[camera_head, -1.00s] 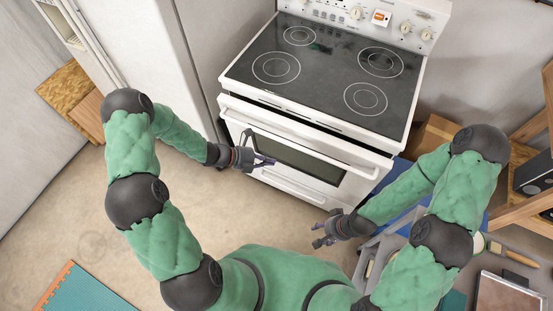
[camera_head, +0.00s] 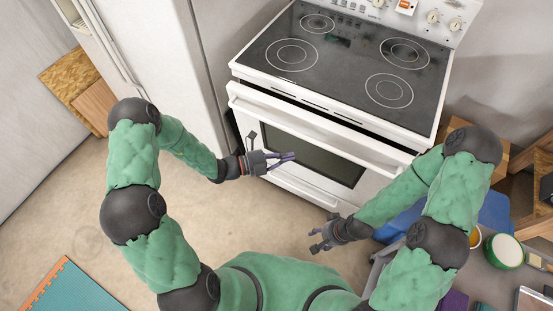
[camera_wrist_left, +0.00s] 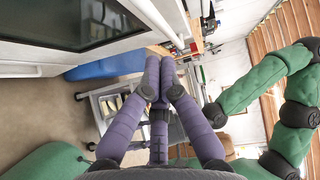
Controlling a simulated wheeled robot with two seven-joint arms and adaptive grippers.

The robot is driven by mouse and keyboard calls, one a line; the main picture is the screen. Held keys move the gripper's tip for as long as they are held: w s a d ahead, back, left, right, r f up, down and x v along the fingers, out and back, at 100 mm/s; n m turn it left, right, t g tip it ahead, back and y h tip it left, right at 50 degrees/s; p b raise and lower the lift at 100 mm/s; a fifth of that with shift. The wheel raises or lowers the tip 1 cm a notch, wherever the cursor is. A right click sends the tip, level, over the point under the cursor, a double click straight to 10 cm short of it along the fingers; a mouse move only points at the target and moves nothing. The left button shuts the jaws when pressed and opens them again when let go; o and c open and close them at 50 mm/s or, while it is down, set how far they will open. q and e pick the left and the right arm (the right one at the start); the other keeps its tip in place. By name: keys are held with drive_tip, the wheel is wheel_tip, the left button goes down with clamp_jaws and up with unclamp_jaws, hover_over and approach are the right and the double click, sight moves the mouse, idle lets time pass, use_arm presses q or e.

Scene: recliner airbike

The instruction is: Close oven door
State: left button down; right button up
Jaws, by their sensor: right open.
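The white oven door (camera_head: 350,176) with a dark window (camera_head: 312,152) is on the front of the stove (camera_head: 310,80). It stands near upright below the cooktop, its long white handle (camera_head: 330,132) along the top; I cannot tell whether a small gap remains at its top edge. My left gripper (camera_head: 290,157) is in front of the door's left part, below the handle, fingers pointing right. In the left wrist view its purple fingers (camera_wrist_left: 160,68) come together, empty, with the door window (camera_wrist_left: 60,20) at upper left. My right gripper (camera_head: 318,240) is open and empty, before the door's lower right.
A white fridge (camera_head: 160,60) stands left of the stove. A blue object (camera_head: 495,212) and a grey cart (camera_wrist_left: 110,105) are on the right, with a white-topped green container (camera_head: 507,250). A teal mat (camera_head: 80,290) lies at lower left. The floor before the stove is clear.

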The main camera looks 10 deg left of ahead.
use_arm(q)
drive_tip(key=w+d+b, duration=0.2)
drive_tip(key=w+d, duration=0.1)
drive_tip(key=w+d+b, duration=0.1)
drive_tip(key=w+d, duration=0.1)
drive_tip(key=shift+w+f, duration=0.25)
drive_tip(key=shift+f, duration=0.15)
drive_tip(key=shift+w, duration=0.1)
drive_tip(key=w, duration=0.1)
drive_tip(key=w+d, duration=0.1)
drive_tip(key=w, duration=0.1)
drive_tip(key=w+r+p, duration=0.1)
drive_tip(key=shift+w+d+r, duration=0.1)
drive_tip(key=shift+w+d, duration=0.05)
drive_tip(key=shift+d, duration=0.05)
drive_tip(key=shift+w, duration=0.25)
drive_tip(key=shift+s, duration=0.1)
